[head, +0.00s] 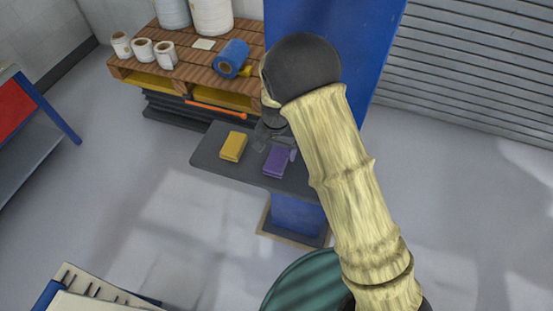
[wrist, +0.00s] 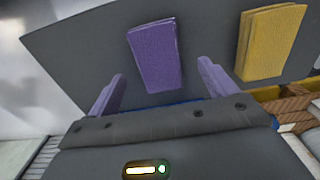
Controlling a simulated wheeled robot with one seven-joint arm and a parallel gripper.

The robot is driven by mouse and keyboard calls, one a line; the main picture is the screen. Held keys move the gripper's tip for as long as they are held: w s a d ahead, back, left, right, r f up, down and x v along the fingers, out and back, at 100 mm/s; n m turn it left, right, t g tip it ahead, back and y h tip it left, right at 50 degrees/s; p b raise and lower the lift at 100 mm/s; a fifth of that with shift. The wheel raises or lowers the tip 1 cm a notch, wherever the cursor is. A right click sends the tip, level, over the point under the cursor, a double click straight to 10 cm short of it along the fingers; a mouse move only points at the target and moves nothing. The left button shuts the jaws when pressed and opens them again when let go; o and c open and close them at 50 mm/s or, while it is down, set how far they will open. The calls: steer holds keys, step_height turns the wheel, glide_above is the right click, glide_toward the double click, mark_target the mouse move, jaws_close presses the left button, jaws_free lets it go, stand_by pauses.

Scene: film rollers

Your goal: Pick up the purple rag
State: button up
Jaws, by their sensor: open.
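The purple rag (head: 277,161) is a folded rectangle lying flat on a dark grey tabletop (head: 213,154). In the wrist view the purple rag (wrist: 154,55) lies ahead of my gripper (wrist: 160,83), roughly centred between its two purple-tinted fingers. The fingers are apart with nothing between them, and I cannot tell how high they are above the table. In the head view my gripper (head: 274,138) is just beyond the rag, partly hidden by my arm.
A folded yellow rag (head: 233,146) lies on the same tabletop, left of the purple one. Behind stands a wooden pallet (head: 190,58) with white rolls and a blue roll (head: 232,58). A blue panel (head: 350,45) rises behind my arm.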

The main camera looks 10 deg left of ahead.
mark_target(276, 158)
steer(key=shift+f+p, duration=0.6)
steer(key=shift+f, duration=1.2)
steer(key=c, duration=1.2)
steer(key=shift+o, duration=0.2)
steer(key=shift+r, duration=0.1)
step_height(276, 158, up, 10)
steer(key=b, duration=0.3)
